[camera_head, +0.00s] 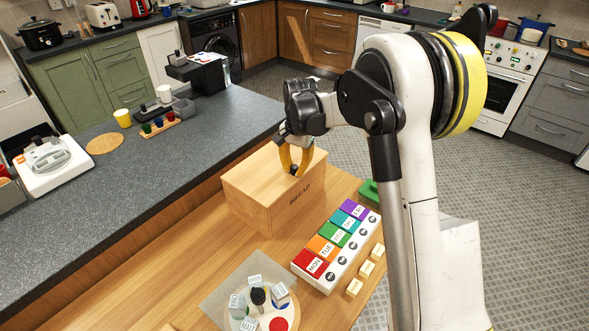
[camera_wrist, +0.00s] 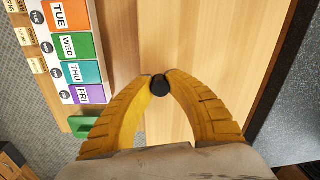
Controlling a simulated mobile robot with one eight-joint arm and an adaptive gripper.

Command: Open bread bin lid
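The bread bin (camera_head: 258,205) is a light wooden box marked "BREAD", standing on the wooden counter. Its flat wooden lid (camera_head: 250,172) lies closed on top, and pale lid boards also fill the middle of the wrist view (camera_wrist: 195,50). A small round black knob (camera_wrist: 160,86) sits on the lid. My gripper (camera_head: 296,172) is above the lid with its yellow fingers pointing down. In the wrist view my gripper (camera_wrist: 160,80) has its fingertips closed on both sides of the knob, appearing to touch it. In the head view the fingers largely hide the knob.
A colourful weekday pill box (camera_head: 337,245) stands right of the bin, with small labelled blocks (camera_head: 366,268) beside it. A round board (camera_head: 262,312) with labelled cubes is in front. A raised grey worktop (camera_head: 150,180) runs along the left.

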